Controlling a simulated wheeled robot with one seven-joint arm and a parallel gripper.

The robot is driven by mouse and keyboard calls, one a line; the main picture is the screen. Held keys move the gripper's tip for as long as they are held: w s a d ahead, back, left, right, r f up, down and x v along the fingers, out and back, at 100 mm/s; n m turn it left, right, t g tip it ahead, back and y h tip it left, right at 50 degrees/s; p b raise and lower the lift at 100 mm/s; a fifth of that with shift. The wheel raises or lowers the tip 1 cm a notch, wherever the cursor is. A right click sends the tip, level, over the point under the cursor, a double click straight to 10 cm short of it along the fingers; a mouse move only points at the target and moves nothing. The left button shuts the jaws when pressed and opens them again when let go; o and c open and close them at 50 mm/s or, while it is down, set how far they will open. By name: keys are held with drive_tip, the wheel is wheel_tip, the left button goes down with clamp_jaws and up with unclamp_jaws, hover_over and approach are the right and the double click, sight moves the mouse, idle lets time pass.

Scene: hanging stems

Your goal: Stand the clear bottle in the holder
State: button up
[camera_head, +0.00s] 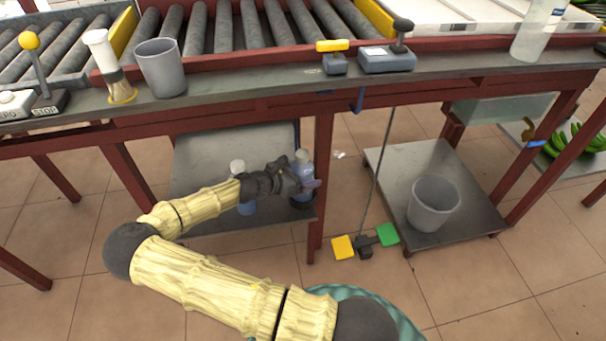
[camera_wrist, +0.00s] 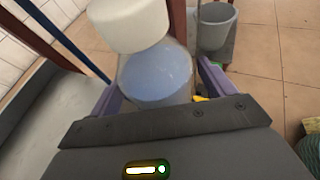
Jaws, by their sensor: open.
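A see-through bottle with bluish contents (camera_head: 304,166) stands upright at the right edge of the low shelf under the bench. In the wrist view its white cap (camera_wrist: 125,25) and rounded bluish body (camera_wrist: 155,78) fill the space between my purple fingers. My gripper (camera_head: 309,183) is open around it; I cannot tell whether the fingers touch it. A dark round base (camera_head: 302,202) shows under the bottle, perhaps the holder. A second bottle, white-capped with a blue bottom (camera_head: 246,208), stands left of it, partly hidden by my arm.
The grey low shelf (camera_head: 215,150) is bare at its back left. A red bench leg (camera_head: 319,190) stands right beside my gripper. A grey bucket (camera_head: 433,203) stands on a low platform to the right. Yellow and green pedals (camera_head: 365,243) lie on the floor.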

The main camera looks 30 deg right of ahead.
drive_tip(key=p+v, duration=0.4)
drive_tip(key=v, duration=0.8)
drive_tip(key=shift+p, duration=0.35)
drive_tip(key=shift+d, duration=0.15)
drive_tip(key=s+m+g+y, duration=0.4)
drive_tip(key=s+m+y, duration=0.3)
drive_tip(key=s+m, duration=0.25)
drive_tip(key=s+a+r+m+t+y, duration=0.2)
drive_tip(key=s+r+m+y, duration=0.1)
drive_tip(key=r+m, duration=0.2)
drive_tip(key=s+a+r+m+t+y, duration=0.2)
drive_tip(key=s+r+m+y, duration=0.1)
drive_tip(key=r, duration=0.7)
drive_tip(key=s+m, duration=0.1)
drive_tip(key=m, duration=0.1)
drive_tip(key=shift+a+m, duration=0.3)
drive_tip(key=shift+m, duration=0.05)
